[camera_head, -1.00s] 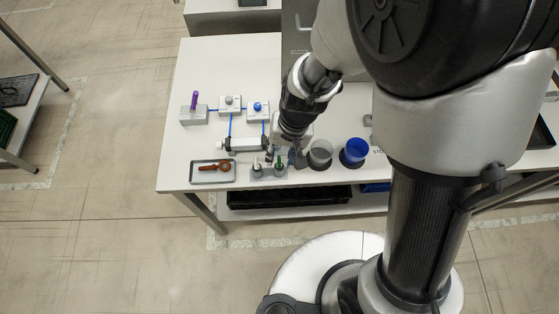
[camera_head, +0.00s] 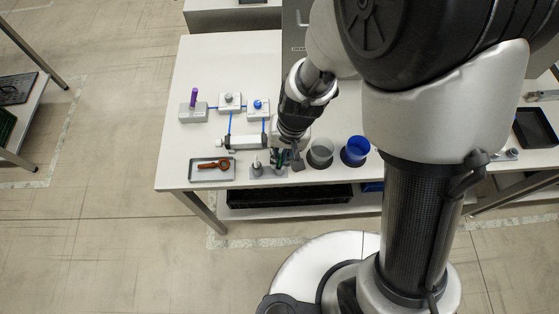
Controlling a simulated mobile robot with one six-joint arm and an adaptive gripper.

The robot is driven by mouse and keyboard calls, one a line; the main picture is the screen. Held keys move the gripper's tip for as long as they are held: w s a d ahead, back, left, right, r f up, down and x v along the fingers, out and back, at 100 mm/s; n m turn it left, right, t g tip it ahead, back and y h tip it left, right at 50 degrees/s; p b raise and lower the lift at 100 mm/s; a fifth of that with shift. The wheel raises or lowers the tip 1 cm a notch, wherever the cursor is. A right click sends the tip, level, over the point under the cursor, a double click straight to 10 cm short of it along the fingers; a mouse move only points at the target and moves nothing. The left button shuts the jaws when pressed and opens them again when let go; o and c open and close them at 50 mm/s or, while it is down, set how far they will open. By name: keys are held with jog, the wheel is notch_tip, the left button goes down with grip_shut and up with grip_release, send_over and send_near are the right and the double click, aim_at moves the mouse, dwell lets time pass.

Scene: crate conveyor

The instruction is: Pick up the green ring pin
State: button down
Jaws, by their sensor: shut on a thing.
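The green ring pin (camera_head: 279,161) stands at the right part of a small grey holder (camera_head: 267,172) near the front edge of the white table. My gripper (camera_head: 286,160) reaches down from above and is shut on the green pin. The fingers hide much of the pin, so I cannot tell whether its foot is still in the holder. A grey pin (camera_head: 257,164) stands upright in the same holder, just left of my gripper.
A tray (camera_head: 212,170) with a brown-orange tool lies to the left. A grey cup (camera_head: 321,152) and a blue cup (camera_head: 355,150) stand close on the right. Behind are a white cylinder (camera_head: 247,142) and a block with a purple pin (camera_head: 194,98).

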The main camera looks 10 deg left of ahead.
jog(key=shift+r, duration=0.15)
notch_tip(320, 180, up, 20)
jog(key=p, duration=0.6)
jog(key=shift+p, duration=0.4)
